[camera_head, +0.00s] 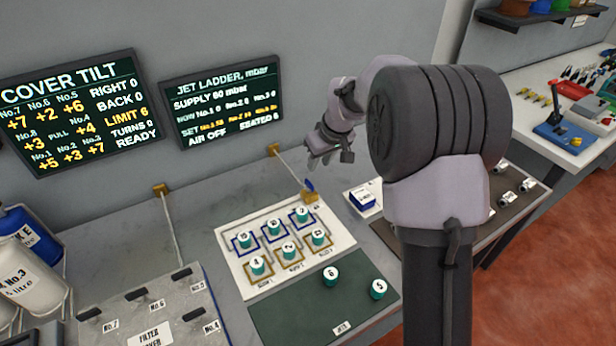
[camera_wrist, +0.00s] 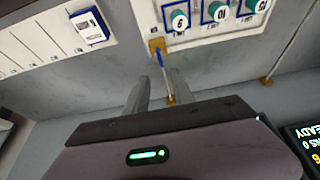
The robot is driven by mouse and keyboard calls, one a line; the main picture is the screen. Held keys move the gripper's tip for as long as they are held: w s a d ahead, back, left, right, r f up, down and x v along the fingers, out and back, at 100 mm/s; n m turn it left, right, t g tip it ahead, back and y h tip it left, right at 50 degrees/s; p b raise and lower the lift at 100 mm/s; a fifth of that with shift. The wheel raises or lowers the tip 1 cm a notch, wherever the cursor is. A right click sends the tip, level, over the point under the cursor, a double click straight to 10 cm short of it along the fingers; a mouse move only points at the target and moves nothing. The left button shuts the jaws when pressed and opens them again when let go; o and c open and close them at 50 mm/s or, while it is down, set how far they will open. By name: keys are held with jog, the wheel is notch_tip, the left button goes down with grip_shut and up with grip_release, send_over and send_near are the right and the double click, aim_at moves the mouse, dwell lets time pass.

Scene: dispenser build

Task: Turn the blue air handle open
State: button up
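The blue air handle (camera_head: 309,185) is a small lever on a brass valve (camera_head: 311,197) at the back right corner of the white jet board. In the wrist view the blue handle (camera_wrist: 160,59) shows just beyond my fingertips, roughly in line with the gap, beside the brass valve (camera_wrist: 156,45). My gripper (camera_head: 318,160) is above and behind the valve in the head view, apart from it. In the wrist view my gripper (camera_wrist: 157,78) has its two fingers spread with nothing between them. The jet ladder screen (camera_head: 222,103) reads AIR OFF.
The white jet board (camera_head: 232,262) carries several numbered teal-capped jets. A pipe (camera_head: 290,170) runs from the valve to a brass wall fitting (camera_head: 273,149). A blue-and-white box (camera_head: 363,199) stands right of the valve. Two jets stand on the green mat (camera_head: 290,318).

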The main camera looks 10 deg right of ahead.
aim_at(310, 183)
jog(key=b+x, duration=0.2)
jog(key=x, duration=1)
jog(key=shift+f+b, duration=0.2)
jog(key=shift+b, duration=0.1)
grip_shut()
